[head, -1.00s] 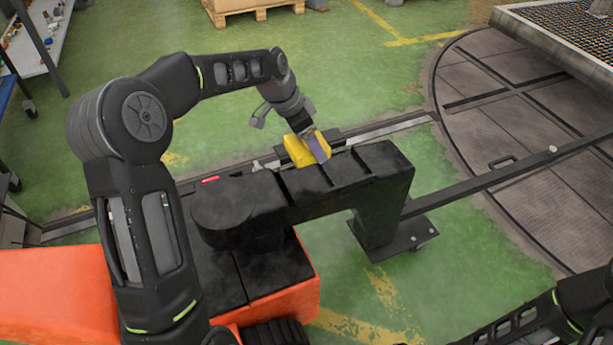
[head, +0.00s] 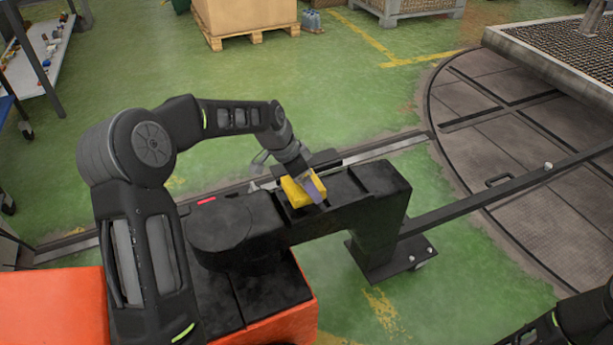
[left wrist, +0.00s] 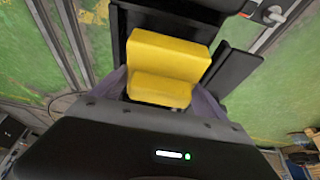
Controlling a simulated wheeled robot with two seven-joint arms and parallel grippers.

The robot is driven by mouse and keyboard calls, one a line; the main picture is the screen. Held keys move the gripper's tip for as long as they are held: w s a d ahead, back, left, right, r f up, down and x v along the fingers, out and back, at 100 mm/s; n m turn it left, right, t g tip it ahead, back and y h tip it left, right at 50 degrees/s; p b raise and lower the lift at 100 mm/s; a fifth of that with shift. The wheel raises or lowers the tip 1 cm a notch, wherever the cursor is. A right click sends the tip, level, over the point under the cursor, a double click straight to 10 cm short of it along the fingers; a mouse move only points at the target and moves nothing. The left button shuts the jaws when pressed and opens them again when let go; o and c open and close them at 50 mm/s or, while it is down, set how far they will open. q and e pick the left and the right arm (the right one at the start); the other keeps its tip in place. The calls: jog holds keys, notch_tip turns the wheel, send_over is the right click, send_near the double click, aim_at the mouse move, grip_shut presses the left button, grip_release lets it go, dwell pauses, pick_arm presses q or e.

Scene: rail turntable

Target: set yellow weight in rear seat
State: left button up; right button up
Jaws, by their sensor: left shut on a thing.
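The yellow weight (head: 290,192) is a stepped block between the fingers of my left gripper (head: 311,187), which is shut on it. In the head view it is at the top of the black beam (head: 372,212), over or in the recess nearest the round housing. Whether it touches the recess floor I cannot tell. In the left wrist view, the weight (left wrist: 165,62) sits between both fingers, with the black beam behind it. The recess under it is mostly hidden. My right gripper is out of view; only part of that arm shows at the lower right.
The round black housing (head: 220,222) stands left of the recesses, above an orange body (head: 52,305). A long bar (head: 480,205) runs right across the round turntable plate (head: 530,160). A pallet with a box (head: 245,15) is at the back. Green floor between is clear.

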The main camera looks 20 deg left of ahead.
aim_at(290, 188)
pick_arm(q)
jog(key=shift+w+f, duration=0.1)
jog(key=shift+f, duration=1.15)
jog(key=shift+f, duration=0.1)
jog(key=o, duration=1.8)
jog(key=shift+f, duration=0.15)
jog(key=shift+r, duration=0.2)
jog(key=v, duration=0.6)
jog(key=p+v, duration=0.1)
jog(key=v, duration=0.5)
jog(key=shift+s, duration=0.2)
